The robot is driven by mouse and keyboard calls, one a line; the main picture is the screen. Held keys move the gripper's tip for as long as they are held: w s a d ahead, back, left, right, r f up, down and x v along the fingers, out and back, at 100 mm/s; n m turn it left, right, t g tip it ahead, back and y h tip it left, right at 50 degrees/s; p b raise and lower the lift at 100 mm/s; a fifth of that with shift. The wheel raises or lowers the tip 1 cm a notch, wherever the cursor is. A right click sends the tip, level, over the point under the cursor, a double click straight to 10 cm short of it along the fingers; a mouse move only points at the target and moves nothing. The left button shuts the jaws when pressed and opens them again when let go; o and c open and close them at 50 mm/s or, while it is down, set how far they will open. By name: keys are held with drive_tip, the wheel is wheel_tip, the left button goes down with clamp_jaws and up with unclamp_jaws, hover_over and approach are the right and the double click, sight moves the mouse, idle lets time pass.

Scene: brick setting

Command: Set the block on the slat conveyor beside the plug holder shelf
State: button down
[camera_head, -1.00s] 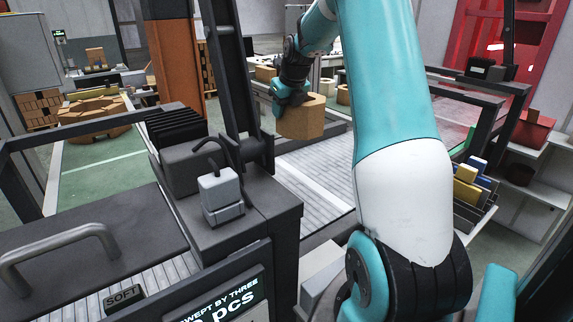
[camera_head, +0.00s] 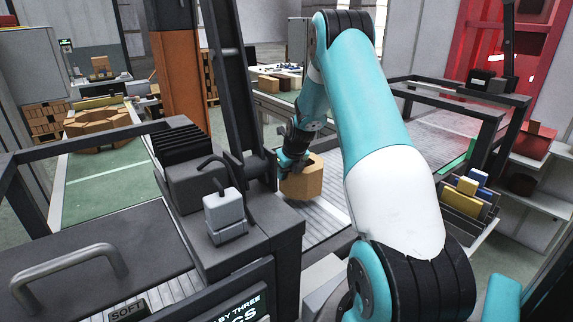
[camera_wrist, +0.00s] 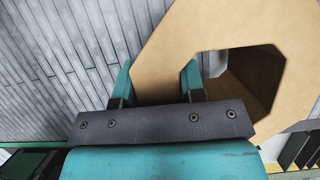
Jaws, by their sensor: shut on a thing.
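The block (camera_head: 305,181) is tan and many-sided. The wrist view shows its open octagonal end and hollow inside (camera_wrist: 185,28). My gripper (camera_head: 288,167) is shut on one wall of it; in the wrist view the teal fingers (camera_wrist: 157,84) stand either side of that wall. The block is over the grey slat conveyor (camera_head: 320,220), whose slats also show in the wrist view (camera_wrist: 60,65). I cannot tell whether it touches the slats. At the right, a small rack (camera_head: 462,207) holds yellow, blue and white pieces; I cannot tell whether this is the plug holder shelf.
A dark post (camera_head: 232,90) and a machine housing (camera_head: 250,225) with a grey plug-like box (camera_head: 224,212) stand close left of the block. Dark frame rails (camera_head: 445,90) cross at the right. My arm hides part of the conveyor.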

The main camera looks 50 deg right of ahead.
drive_tip(key=shift+f, duration=1.55)
drive_tip(key=shift+f, duration=0.1)
drive_tip(key=c, duration=0.7)
unclamp_jaws()
drive_tip(key=shift+f, duration=0.1)
drive_tip(key=b+v, duration=0.1)
drive_tip(key=v, duration=1.1)
